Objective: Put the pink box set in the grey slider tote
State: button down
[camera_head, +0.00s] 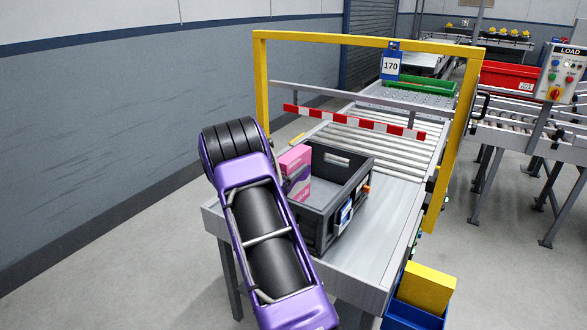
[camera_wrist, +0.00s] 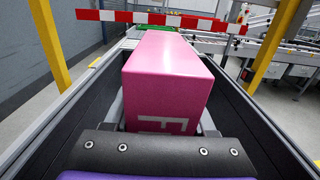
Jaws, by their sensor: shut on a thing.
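The pink box set (camera_head: 295,165) is a bright pink carton with a purple pattern on one side. In the head view it stands upright at the left part of the dark grey tote (camera_head: 315,228), its top rising above the rim. In the wrist view the pink box set (camera_wrist: 165,75) is between the tote's side walls (camera_wrist: 262,125). My gripper (camera_wrist: 163,118) is shut on the box, with a finger on each side. My arm hides the tote's left end in the head view. I cannot tell whether the box touches the tote floor.
The tote stands on a metal conveyor table (camera_head: 385,215). A yellow frame (camera_head: 350,41) with a red-and-white bar (camera_head: 350,122) spans the conveyor behind it. A green tote (camera_head: 420,86) lies farther back. A blue bin (camera_head: 410,312) with a yellow box stands at lower right.

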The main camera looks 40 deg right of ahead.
jog(key=shift+c, duration=1.1)
grip_release()
jog(key=shift+f, duration=0.2)
jog(key=shift+r+p, duration=0.25)
jog(key=shift+p, duration=0.15)
jog(key=shift+r+p, duration=0.45)
jog(key=shift+r, duration=0.05)
jog(key=v, duration=1.2)
